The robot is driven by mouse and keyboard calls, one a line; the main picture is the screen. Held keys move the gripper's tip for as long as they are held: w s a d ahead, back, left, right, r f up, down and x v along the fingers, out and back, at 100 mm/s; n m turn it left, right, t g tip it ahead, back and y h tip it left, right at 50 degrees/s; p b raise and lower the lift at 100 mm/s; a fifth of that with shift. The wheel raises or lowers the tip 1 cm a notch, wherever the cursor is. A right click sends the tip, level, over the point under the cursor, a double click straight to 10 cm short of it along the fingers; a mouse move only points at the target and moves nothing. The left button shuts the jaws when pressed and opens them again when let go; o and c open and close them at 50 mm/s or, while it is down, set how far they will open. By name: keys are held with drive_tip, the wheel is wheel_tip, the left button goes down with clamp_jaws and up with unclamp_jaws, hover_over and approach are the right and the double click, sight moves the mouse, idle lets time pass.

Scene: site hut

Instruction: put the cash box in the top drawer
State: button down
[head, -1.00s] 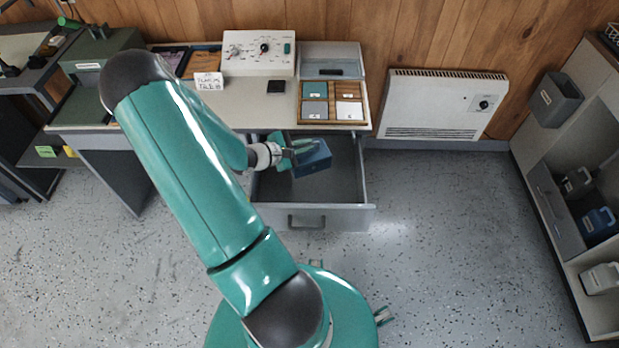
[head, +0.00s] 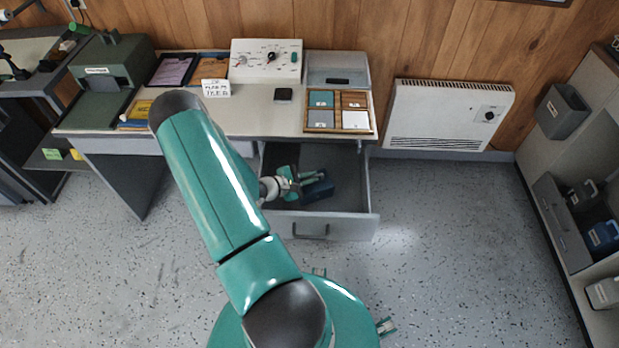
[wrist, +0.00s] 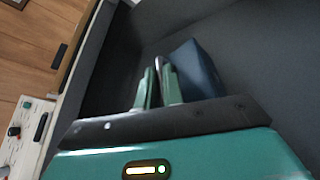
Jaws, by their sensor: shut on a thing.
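The cash box (head: 318,188) is a small dark blue box. It is inside the open top drawer (head: 360,226) of the desk, low down; whether it touches the drawer floor I cannot tell. My gripper (head: 312,178) reaches into the drawer and is shut on the box, at its upper side. In the wrist view the box (wrist: 196,68) shows just beyond and right of my fingers (wrist: 158,84), with grey drawer walls around it. The fingers and gripper body hide part of the box.
The desk top (head: 258,118) above the drawer carries a wooden tray (head: 338,128), a control panel (head: 265,60) and a sign card (head: 216,88). A white heater (head: 448,115) hangs on the wall to the right. The floor right of the drawer is clear.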

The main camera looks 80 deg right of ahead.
drive_tip(key=c, duration=1.5)
unclamp_jaws()
drive_tip(key=shift+w+a, duration=0.1)
drive_tip(key=v, duration=0.7)
drive_tip(key=shift+w+r, duration=0.1)
drive_tip(key=shift+r, duration=0.05)
